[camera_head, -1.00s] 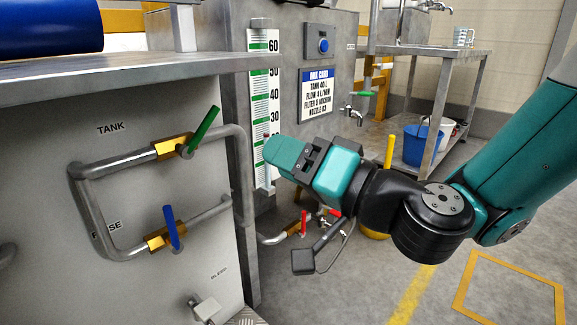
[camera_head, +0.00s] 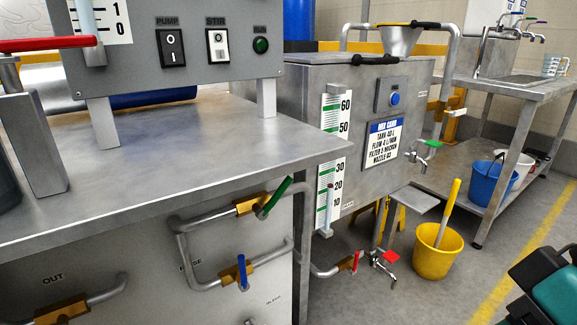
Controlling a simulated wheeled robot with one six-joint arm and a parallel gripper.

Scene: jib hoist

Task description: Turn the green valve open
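The green valve handle (camera_head: 275,197) sits on a brass valve body (camera_head: 250,204) in the upper pipe of the grey panel under the bench. The handle slants up to the right, at an angle to the pipe. A teal and black end part of my arm, apparently my gripper (camera_head: 548,285), shows only at the lower right corner. It is cut off by the picture edge and far from the valve. Its fingertips cannot be made out, so its opening is unclear. Nothing is seen touching the green handle.
A blue valve handle (camera_head: 242,271) is on the pipe below, with a red one (camera_head: 356,262) to the right. The steel bench top (camera_head: 190,165) overhangs the panel. A yellow bucket (camera_head: 438,250) stands on the floor at right. Open floor lies in front of it.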

